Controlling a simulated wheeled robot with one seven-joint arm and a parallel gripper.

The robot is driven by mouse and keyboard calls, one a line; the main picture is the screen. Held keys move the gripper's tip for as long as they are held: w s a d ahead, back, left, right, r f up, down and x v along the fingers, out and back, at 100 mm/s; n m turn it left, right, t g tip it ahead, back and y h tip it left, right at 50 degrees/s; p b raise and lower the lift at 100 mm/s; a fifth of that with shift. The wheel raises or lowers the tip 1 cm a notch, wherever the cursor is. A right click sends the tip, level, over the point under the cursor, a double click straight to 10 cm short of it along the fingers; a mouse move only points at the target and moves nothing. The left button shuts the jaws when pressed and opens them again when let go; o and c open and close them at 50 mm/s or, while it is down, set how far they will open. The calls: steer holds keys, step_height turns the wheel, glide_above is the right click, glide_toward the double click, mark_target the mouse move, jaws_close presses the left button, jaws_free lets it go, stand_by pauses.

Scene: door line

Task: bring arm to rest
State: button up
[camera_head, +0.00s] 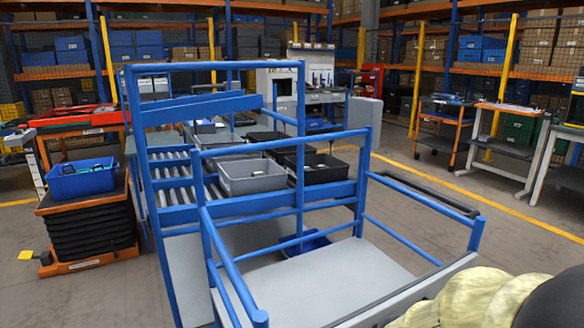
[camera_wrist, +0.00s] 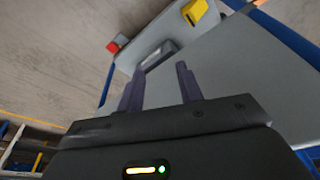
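My gripper (camera_wrist: 158,88) shows in the wrist view with its two dark fingers apart and nothing between them. Beyond the fingertips is a grey panel with a dark grey block (camera_wrist: 157,56), a red button (camera_wrist: 113,47) and a yellow part (camera_wrist: 194,11). I cannot tell how far the fingers are from the panel. In the head view, the cream cover of my arm shows at the lower right, and the gripper is out of sight.
A blue rail frame (camera_head: 370,185) with a grey platform (camera_head: 320,285) stands close in front. Grey and black bins (camera_head: 252,177) sit on a roller rack behind it. A lift cart (camera_head: 88,232) with a blue bin (camera_head: 80,179) stands at left. Open floor (camera_head: 475,215) lies at right.

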steer(key=w+p+v, duration=0.3)
steer(key=p+v, duration=0.9)
steer(key=v, duration=0.1)
steer(key=w+r+p+v, duration=0.1)
steer(key=w+p+v, duration=0.1)
steer(key=p+v, duration=1)
steer(key=shift+w+r+p, duration=0.25)
steer(key=shift+r+p, duration=0.25)
steer(key=shift+p, duration=0.25)
jaws_close()
steer(key=shift+d, duration=0.1)
